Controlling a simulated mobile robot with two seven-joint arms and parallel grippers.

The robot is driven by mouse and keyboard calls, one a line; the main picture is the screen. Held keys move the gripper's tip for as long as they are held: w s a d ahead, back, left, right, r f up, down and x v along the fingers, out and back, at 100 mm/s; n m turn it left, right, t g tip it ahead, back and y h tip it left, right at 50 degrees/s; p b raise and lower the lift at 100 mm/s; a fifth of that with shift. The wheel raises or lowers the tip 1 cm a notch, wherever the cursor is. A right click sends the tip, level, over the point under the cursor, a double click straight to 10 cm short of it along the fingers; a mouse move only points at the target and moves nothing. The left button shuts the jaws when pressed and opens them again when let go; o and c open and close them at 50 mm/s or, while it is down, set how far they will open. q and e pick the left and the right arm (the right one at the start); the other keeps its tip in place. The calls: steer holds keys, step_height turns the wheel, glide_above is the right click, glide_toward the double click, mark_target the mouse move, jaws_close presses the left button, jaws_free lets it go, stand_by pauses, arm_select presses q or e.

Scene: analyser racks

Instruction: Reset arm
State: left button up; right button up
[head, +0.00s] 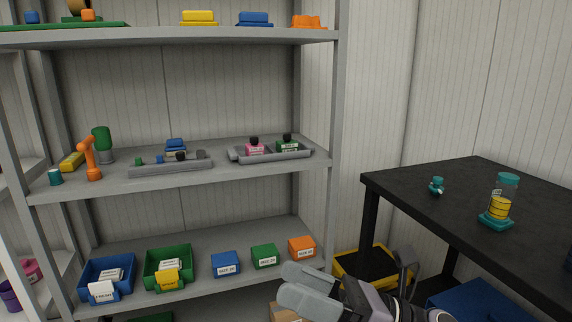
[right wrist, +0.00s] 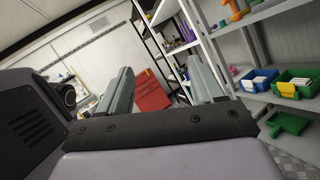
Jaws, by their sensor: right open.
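My right gripper (head: 345,285) is at the bottom of the head view, in front of the lower part of the shelf unit and left of the black table. Its fingers are apart and nothing shows between them. The right wrist view also shows the two grey fingers of this gripper (right wrist: 165,92), spread with a gap, against a tilted view of the room. My left gripper does not show in either view.
A grey shelf unit (head: 180,186) carries trays (head: 170,167), an orange arm-shaped item (head: 90,160) and several bins (head: 108,276). A black table (head: 455,210) at right holds a teal-capped jar (head: 500,196) and a small teal item (head: 437,186). A yellow crate (head: 372,268) stands below.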

steer(key=w+d+f+m+t+h, duration=0.1)
steer(key=d+f+m+t+h, duration=0.55)
steer(key=m, duration=0.95)
steer(key=w+d+f+m+t+h, duration=0.1)
steer(key=d+f+m+t+h, duration=0.45)
steer(key=f+m, duration=0.8)
steer(key=s+d+f+m+g+h, duration=0.2)
steer(key=s+f+m+g+h, duration=0.1)
steer(key=s+f+m, duration=0.4)
steer(key=s+d+f+m+g+h, duration=0.2)
steer(key=s+d+f+m+h, duration=0.15)
steer(key=s+f+m, duration=0.35)
step_height(320, 180, up, 12)
steer(key=m+p, duration=0.1)
steer(key=p, duration=1.5)
steer(key=shift+s+d+r+h, duration=0.15)
steer(key=shift+d+h, duration=0.25)
steer(key=shift+h, duration=0.05)
